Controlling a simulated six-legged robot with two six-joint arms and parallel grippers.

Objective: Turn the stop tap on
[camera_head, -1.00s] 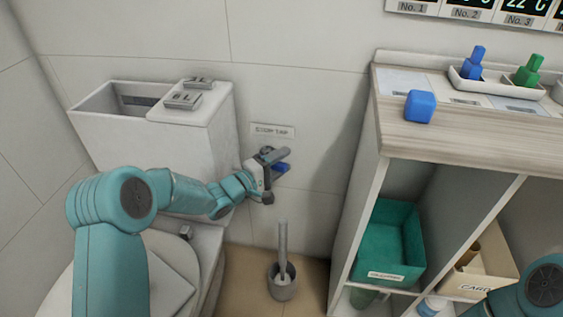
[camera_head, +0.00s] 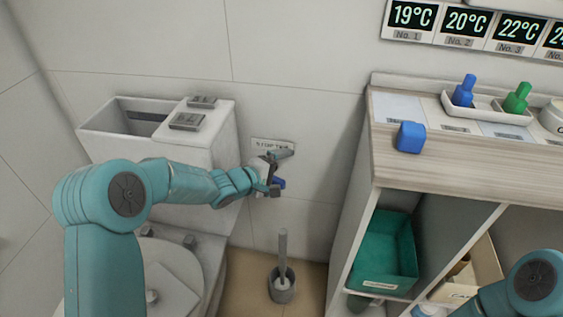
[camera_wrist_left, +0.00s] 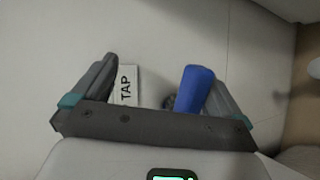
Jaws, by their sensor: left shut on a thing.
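The stop tap's blue handle (camera_head: 279,182) is on the back wall below its label plate (camera_head: 272,145); the tap body is mostly hidden by my gripper. My left gripper (camera_head: 281,168) is at the tap, shut on the blue handle. In the left wrist view the handle (camera_wrist_left: 194,88) lies along the inner side of the right finger, between the two fingers of my left gripper (camera_wrist_left: 163,72). A round dark part of the tap (camera_wrist_left: 168,102) shows beside the handle. My right gripper is not in view; only part of that arm shows at lower right.
A toilet cistern (camera_head: 190,148) stands left of the tap. A brush holder (camera_head: 282,288) stands on the floor below. The wooden-topped cart (camera_head: 450,158) is at right, with a blue block (camera_head: 410,137) on its near corner and a green bin (camera_head: 382,255) inside.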

